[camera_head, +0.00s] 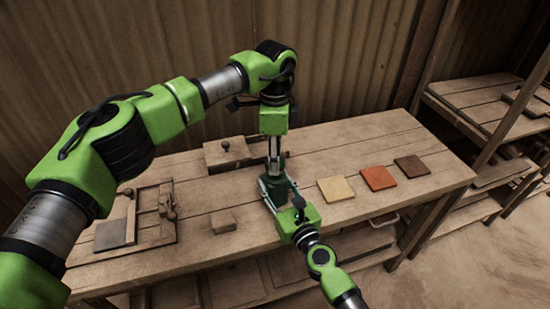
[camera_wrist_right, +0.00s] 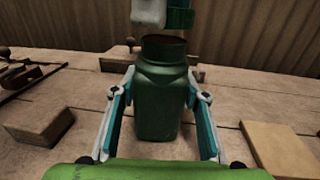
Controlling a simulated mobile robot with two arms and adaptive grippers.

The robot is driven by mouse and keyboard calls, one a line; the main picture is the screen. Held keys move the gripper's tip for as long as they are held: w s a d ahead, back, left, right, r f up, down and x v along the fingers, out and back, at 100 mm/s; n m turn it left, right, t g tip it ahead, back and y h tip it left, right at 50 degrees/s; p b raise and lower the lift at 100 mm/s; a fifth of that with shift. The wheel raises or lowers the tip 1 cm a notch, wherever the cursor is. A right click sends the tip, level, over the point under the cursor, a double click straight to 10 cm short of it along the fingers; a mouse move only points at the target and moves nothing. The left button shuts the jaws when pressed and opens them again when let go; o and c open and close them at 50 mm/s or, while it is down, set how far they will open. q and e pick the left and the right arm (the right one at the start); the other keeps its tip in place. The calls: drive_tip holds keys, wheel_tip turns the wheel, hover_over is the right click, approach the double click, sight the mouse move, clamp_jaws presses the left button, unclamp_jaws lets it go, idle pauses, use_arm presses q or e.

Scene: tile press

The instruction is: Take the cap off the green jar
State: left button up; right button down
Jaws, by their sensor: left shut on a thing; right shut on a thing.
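The green jar (camera_wrist_right: 160,105) stands upright on the workbench in the right wrist view, and its dark open mouth shows at the top. My right gripper (camera_wrist_right: 163,100) is shut on the jar body, one finger on each side. In the head view the jar (camera_head: 278,188) is largely hidden by the grippers. My right gripper (camera_head: 277,190) reaches it from the front. My left gripper (camera_head: 275,160) points straight down above the jar, shut on the cap.
A yellow tile (camera_head: 336,188), an orange tile (camera_head: 379,178) and a brown tile (camera_head: 411,166) lie to the right on the workbench (camera_head: 330,150). A small wooden block (camera_head: 223,221) and a wooden frame (camera_head: 150,222) lie left. A knobbed wooden box (camera_head: 226,153) stands behind.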

use_arm(q)
drive_tip(key=shift+r, duration=2)
use_arm(e)
drive_tip(key=c, duration=1.1)
unclamp_jaws()
